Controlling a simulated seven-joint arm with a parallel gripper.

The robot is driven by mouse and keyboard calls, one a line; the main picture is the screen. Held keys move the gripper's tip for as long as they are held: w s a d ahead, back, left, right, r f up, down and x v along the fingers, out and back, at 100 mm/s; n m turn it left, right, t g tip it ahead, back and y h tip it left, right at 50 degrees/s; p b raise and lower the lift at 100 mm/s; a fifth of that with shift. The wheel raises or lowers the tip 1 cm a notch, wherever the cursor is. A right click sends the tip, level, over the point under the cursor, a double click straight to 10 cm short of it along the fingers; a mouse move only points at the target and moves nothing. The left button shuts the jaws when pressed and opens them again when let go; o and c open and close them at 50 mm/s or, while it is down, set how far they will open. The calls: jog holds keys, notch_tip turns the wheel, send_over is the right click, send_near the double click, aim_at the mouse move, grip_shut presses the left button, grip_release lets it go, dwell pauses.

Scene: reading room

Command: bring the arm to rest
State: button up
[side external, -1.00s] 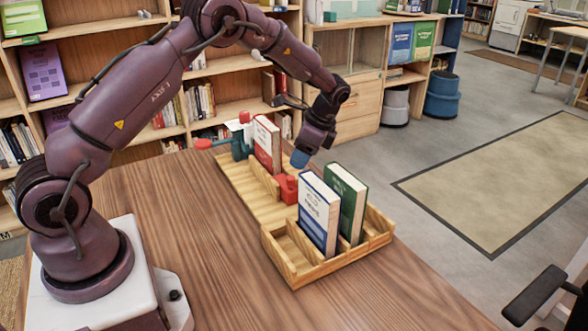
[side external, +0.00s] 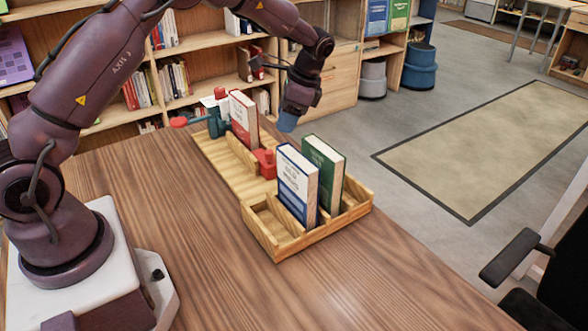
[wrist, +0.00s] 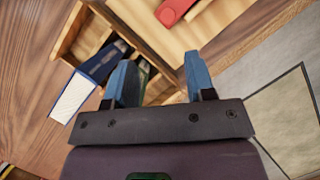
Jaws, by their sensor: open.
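My gripper (side external: 287,122) hangs above the far side of the wooden tray, over and behind the upright books. In the wrist view its two blue fingers (wrist: 160,70) are spread apart with nothing gripped between them. A blue book (side external: 297,185) and a green book (side external: 325,175) stand upright in the slotted near part of the tray (side external: 290,248). The blue book also shows at the left of the wrist view (wrist: 75,98); the green one is mostly hidden behind a finger there.
A red book (side external: 243,120) stands at the tray's far end beside a teal and red object (side external: 216,122). A small red piece (side external: 265,162) sits mid-tray. The wooden table (side external: 170,200) is clear in front. Bookshelves stand behind; a chair (side external: 515,262) is at right.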

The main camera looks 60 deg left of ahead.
jog(key=s+d+r+n+t+h, duration=0.1)
jog(key=s+d+r+n+t, duration=0.1)
jog(key=s, duration=0.6)
jog(key=s+d+r+n+t+h, duration=0.1)
jog(key=s+d+r+t, duration=0.3)
jog(key=s+r, duration=0.5)
jog(key=s+d+r+n+t, duration=0.2)
jog(key=s+d+r+n, duration=0.2)
jog(key=s, duration=0.4)
notch_tip(320, 180, up, 2)
jog(key=shift+s+d+r+t+h, duration=0.2)
jog(key=shift+s+d+t+h, duration=0.2)
jog(key=shift+d, duration=0.45)
